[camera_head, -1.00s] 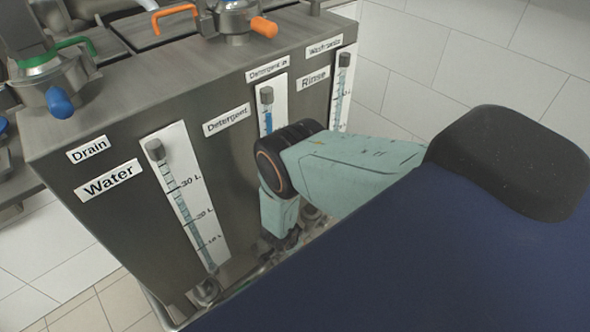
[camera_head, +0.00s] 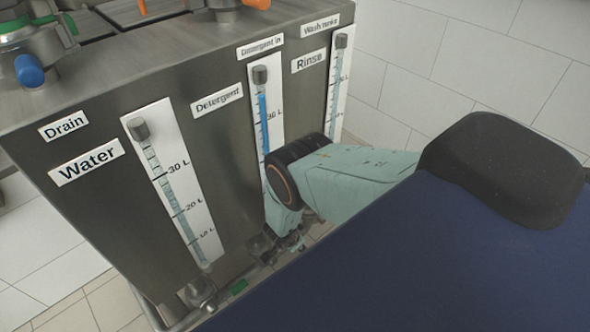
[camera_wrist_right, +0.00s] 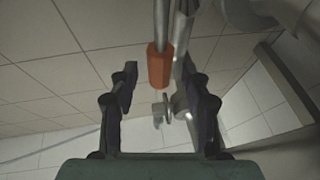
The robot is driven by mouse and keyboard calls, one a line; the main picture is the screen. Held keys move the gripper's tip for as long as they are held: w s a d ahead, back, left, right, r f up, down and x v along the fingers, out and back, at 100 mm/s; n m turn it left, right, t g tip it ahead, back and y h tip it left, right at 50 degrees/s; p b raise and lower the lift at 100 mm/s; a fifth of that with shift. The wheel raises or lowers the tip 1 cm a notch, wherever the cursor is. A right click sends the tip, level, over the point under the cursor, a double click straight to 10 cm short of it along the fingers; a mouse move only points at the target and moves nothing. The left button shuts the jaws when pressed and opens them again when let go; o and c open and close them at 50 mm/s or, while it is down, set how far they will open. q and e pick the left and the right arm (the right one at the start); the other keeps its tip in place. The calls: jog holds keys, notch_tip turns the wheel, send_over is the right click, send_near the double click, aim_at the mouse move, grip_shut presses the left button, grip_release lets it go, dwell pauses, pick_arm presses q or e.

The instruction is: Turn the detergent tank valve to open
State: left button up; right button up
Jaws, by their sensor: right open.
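The detergent gauge (camera_head: 262,110), with a blue column, is on the steel tank's front beside the "Detergent" label (camera_head: 217,98). My right arm covers its lower part. My right gripper (camera_head: 288,243) is low in front of the tank, small and partly hidden. In the right wrist view, the gripper (camera_wrist_right: 159,78) is open, its two dark fingers spread. An orange handle (camera_wrist_right: 159,66) on a metal rod shows between the fingers, with no clear contact. I cannot tell from the pictures whether it belongs to the detergent valve. My left gripper is not in view.
The water gauge (camera_head: 172,190) is left of the detergent gauge, with a metal fitting (camera_head: 200,292) and a green piece (camera_head: 238,288) near its foot. The rinse gauge (camera_head: 338,85) is to the right. Pipes (camera_wrist_right: 290,75) run close on the wrist view's right.

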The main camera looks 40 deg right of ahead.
jog(key=shift+c, duration=0.5)
grip_shut()
